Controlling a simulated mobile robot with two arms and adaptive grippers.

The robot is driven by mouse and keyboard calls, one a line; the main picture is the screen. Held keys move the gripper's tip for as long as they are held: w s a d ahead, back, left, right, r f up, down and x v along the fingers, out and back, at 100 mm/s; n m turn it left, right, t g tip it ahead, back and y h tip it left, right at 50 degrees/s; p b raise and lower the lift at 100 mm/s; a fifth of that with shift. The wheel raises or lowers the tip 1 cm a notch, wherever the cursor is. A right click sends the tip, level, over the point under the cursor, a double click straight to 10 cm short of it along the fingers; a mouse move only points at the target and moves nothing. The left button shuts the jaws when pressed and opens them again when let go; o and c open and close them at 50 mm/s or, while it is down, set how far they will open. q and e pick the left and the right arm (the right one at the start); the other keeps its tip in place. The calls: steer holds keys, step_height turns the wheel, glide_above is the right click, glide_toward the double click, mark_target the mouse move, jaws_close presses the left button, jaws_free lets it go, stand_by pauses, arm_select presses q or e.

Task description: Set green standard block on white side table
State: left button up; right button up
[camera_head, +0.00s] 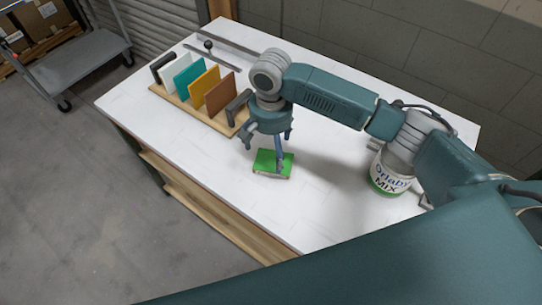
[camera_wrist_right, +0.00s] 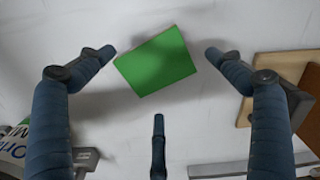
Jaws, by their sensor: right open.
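The green standard block (camera_head: 272,163) lies flat on the white table top (camera_head: 325,215), near its front edge. It also shows in the right wrist view (camera_wrist_right: 155,62), turned at a slight angle. My right gripper (camera_head: 268,150) is open and empty just above the block. In the right wrist view my right gripper (camera_wrist_right: 160,60) has its fingers spread around the block, with clear gaps to the left, right and below. I cannot tell the exact height above the block. My left gripper is not in view.
A wooden rack (camera_head: 196,110) with white, teal, yellow and brown panels stands left of my right gripper. A white and green can (camera_head: 388,178) stands at the right under my arm. Metal strips lie at the back. A grey cart (camera_head: 85,50) stands on the floor beyond.

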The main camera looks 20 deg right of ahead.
mark_target(271, 161)
step_height(271, 161, up, 8)
steer(key=shift+f+b, duration=0.15)
steer(key=shift+b, duration=0.25)
stand_by(0.3)
